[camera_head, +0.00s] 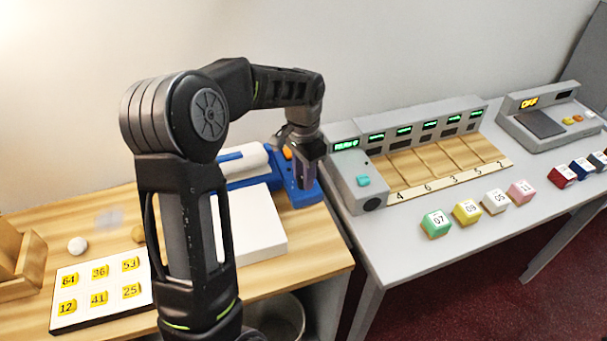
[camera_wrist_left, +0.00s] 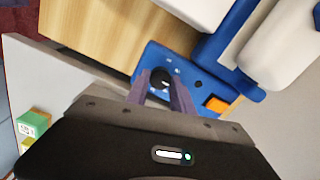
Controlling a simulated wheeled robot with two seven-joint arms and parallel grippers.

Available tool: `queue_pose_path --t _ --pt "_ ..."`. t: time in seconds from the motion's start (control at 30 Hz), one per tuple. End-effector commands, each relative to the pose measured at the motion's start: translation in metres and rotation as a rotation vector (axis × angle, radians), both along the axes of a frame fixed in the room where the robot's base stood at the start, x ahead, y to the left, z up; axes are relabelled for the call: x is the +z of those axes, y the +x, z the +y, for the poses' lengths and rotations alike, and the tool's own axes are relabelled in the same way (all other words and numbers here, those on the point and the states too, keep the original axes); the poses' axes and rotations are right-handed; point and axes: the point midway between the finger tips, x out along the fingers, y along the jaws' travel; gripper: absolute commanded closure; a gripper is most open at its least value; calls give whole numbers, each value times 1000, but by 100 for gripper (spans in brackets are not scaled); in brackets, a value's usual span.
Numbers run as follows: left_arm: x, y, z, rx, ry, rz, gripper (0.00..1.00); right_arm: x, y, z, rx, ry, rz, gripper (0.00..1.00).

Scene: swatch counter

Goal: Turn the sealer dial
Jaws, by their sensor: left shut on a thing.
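The blue sealer (camera_head: 304,191) stands on the wooden table at its right back, partly hidden behind my left gripper. In the left wrist view the sealer's blue panel (camera_wrist_left: 205,82) carries a black round dial (camera_wrist_left: 160,78) with a pale mark, and an orange button (camera_wrist_left: 215,104). My left gripper (camera_head: 304,187) points down over the panel. In the left wrist view its two fingers (camera_wrist_left: 161,90) stand on either side of the dial and are shut on it. The right gripper is not in view.
A numbered card (camera_head: 100,288) is at the front left. On the grey counter (camera_head: 407,243) stand a slotted station (camera_head: 357,182), several coloured blocks (camera_head: 435,223) and a scale (camera_head: 545,118).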

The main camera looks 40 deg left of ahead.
Motion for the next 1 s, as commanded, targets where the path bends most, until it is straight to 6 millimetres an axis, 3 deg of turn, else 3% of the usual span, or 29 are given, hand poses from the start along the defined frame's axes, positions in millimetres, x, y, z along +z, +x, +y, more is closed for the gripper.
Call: queue_pose_path --t 0.07,0.1,0.33,0.67,1.0 --pt "1 1 0 1 1 -4 100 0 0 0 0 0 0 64" --pt "1 1 0 1 1 -4 69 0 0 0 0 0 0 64" --pt "0 0 0 1 1 -1 50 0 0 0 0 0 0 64" --pt "3 1 0 1 0 -2 50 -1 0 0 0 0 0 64" --pt "49 2 0 1 2 -7 50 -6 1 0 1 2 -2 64"
